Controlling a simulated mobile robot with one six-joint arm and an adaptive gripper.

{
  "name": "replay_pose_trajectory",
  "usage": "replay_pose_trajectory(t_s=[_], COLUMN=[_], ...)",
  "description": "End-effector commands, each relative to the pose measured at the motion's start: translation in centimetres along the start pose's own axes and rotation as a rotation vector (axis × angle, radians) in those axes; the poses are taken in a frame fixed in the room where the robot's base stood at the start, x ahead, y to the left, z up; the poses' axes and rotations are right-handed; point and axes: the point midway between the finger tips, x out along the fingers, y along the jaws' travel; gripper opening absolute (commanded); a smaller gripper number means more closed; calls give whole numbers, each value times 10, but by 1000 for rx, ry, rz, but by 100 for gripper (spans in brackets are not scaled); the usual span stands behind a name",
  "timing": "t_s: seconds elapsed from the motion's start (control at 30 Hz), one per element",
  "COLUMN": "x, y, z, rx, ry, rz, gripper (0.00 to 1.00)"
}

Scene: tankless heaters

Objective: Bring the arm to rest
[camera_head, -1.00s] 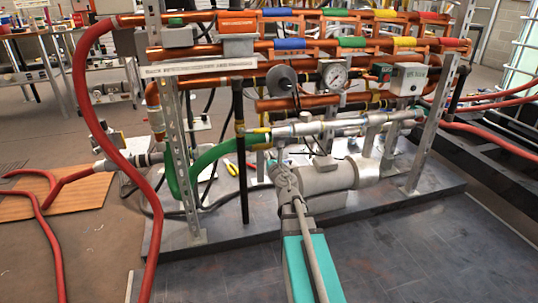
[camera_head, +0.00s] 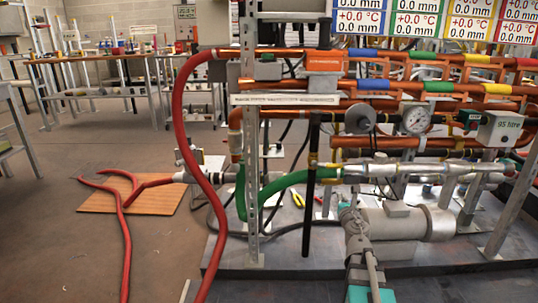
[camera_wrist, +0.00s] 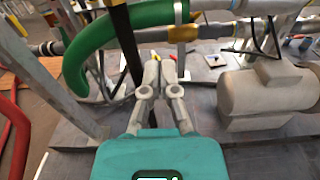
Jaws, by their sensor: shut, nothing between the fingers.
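My gripper (camera_head: 349,213) is in front of the pipe rig in the head view, at the lower middle right. In the wrist view its grey fingers (camera_wrist: 161,66) are together and empty, ahead of the teal gripper body. A green hose (camera_wrist: 108,38) passes beyond the fingertips at the upper left of the wrist view. The grey pump-like cylinder (camera_wrist: 268,95) is to the right of the fingers. The head view shows the same cylinder (camera_head: 405,223) just right of my gripper. I cannot tell the exact gap to either.
A rig of copper pipes (camera_head: 400,93) with a pressure gauge (camera_head: 416,121) stands on a dark base plate. Open floor (camera_head: 60,185) lies left. Workbenches (camera_head: 100,60) stand behind.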

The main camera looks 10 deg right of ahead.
Motion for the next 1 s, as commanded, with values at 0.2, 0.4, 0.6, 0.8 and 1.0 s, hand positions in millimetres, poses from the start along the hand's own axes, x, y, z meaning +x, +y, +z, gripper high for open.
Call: replay_pose_trajectory(t_s=[0.2,0.4,0.6,0.8,1.0], x=[-1,-6,-19,-40,-69], y=[-1,-4,-8,-2,20], z=[12,32,40,29,8], rx=[111,409,828,1236,1602], ry=[-19,-57,-87,-89,-64], rz=[-47,-173,-361,-580,-842], gripper=[0,0,0,0,0])
